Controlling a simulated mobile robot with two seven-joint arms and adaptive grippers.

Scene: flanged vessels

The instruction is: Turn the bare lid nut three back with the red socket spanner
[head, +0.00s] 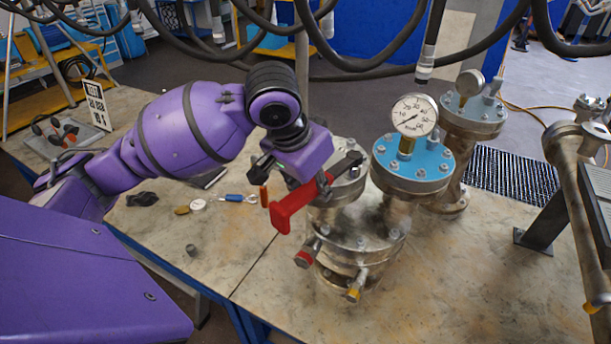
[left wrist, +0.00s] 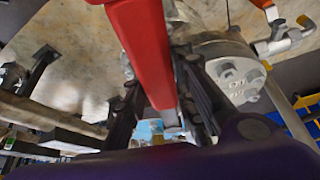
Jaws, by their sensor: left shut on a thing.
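My left gripper (head: 314,181) is shut on the red socket spanner (head: 290,207), which slants in front of the bare-lidded vessel in the head view. In the left wrist view the spanner (left wrist: 145,45) runs up between the black fingers (left wrist: 160,108). The bare metal lid (head: 348,190) sits on the near vessel, partly hidden by the gripper and spanner. Its nuts show in the left wrist view on the round lid (left wrist: 240,85), to the right of the spanner. I cannot tell whether the spanner's socket touches a nut. My right gripper is not in view.
A blue-lidded flange (head: 425,180) with a dial gauge (head: 414,115) stands just right of the bare lid. Another gauged vessel (head: 472,120) is behind it. Small parts and a blue-handled tool (head: 235,198) lie on the bench at left. Hoses hang overhead.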

